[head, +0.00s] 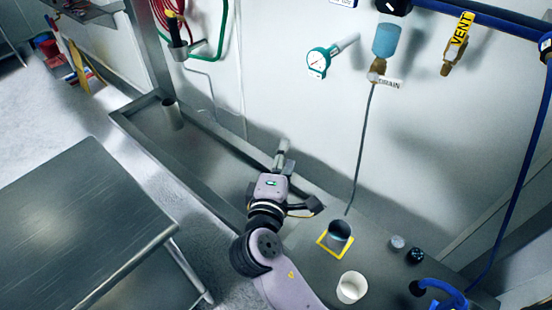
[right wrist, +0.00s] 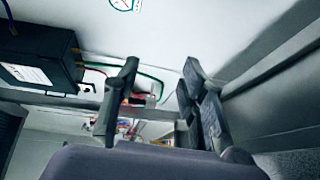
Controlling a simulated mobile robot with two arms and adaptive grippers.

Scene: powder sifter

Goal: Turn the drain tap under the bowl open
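The drain tap (head: 376,69) is a small brass fitting under the blue bowl (head: 387,40) on the white wall, at the upper right of the head view. A white DRAIN label (head: 389,84) is beside it. At this size I cannot tell the tap's handle position. My right gripper (head: 284,160) is well below and left of the tap, above the metal bench. In the right wrist view its two fingers (right wrist: 160,75) stand apart with nothing between them. The tap does not show in the right wrist view. My left gripper is not in view.
A thin grey tube (head: 360,150) hangs from the tap towards a metal cup (head: 340,236) in a yellow square. A white cup (head: 351,287) stands nearby. A round gauge (head: 319,62) is left of the bowl; a VENT-tagged valve (head: 452,60) is right.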

